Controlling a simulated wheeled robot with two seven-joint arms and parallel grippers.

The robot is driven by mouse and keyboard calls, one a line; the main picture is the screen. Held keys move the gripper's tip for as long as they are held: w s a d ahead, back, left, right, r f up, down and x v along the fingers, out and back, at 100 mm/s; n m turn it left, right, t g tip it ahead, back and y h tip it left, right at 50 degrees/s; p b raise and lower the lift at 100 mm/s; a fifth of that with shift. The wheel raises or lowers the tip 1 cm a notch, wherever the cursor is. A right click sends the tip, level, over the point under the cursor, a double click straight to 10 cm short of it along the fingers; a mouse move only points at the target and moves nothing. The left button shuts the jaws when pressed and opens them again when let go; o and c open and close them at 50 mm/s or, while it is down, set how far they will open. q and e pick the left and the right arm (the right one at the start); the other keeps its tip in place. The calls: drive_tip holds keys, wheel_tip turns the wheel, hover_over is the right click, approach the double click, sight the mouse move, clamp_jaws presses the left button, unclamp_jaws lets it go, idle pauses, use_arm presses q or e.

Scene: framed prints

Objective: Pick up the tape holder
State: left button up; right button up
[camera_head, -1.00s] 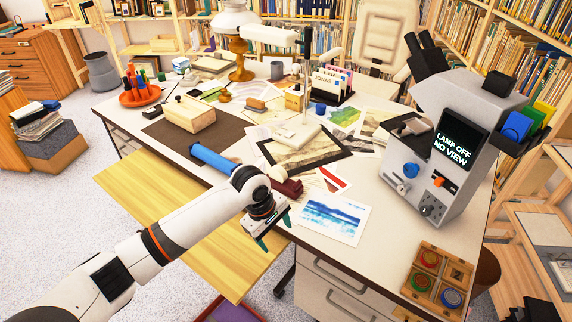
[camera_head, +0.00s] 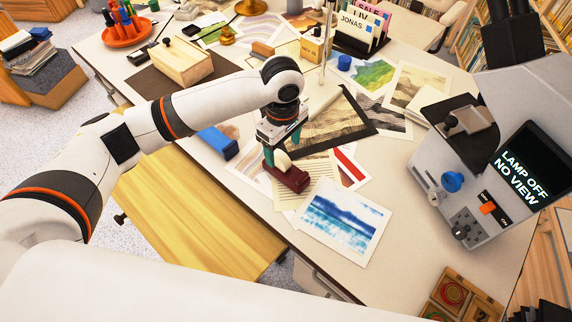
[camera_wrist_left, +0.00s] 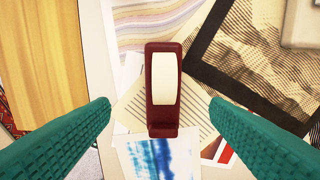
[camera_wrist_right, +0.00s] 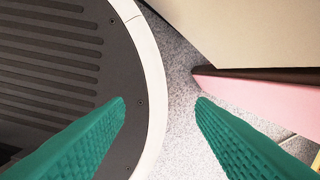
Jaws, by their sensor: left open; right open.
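The tape holder (camera_head: 290,178) is dark red with a cream tape roll (camera_head: 282,160). It stands on papers near the front edge of the desk. In the left wrist view the tape holder (camera_wrist_left: 162,128) is centred between the fingers, with a gap on both sides. My left gripper (camera_head: 283,148) is open and empty, pointing down just above the tape holder, its teal fingers partly covering it in the head view. My right gripper (camera_wrist_right: 160,102) is open and empty, away from the desk, over my round base and the floor. It is not in the head view.
A blue print (camera_head: 343,218) lies in front of the tape holder, and a dark-framed print (camera_head: 322,128) behind it. The grey viewer (camera_head: 480,180) stands at right, with a wooden tray (camera_head: 462,295) near the front.

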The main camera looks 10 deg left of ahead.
sight(285, 159)
use_arm(q)
wheel_tip(285, 159, down, 8)
drive_tip(key=shift+w+d+r, duration=0.1)
drive_tip(key=shift+d, duration=0.05)
idle(0.3)
drive_tip(key=shift+c, duration=0.2)
drive_tip(key=shift+r, duration=0.15)
drive_tip(key=c, duration=1.3)
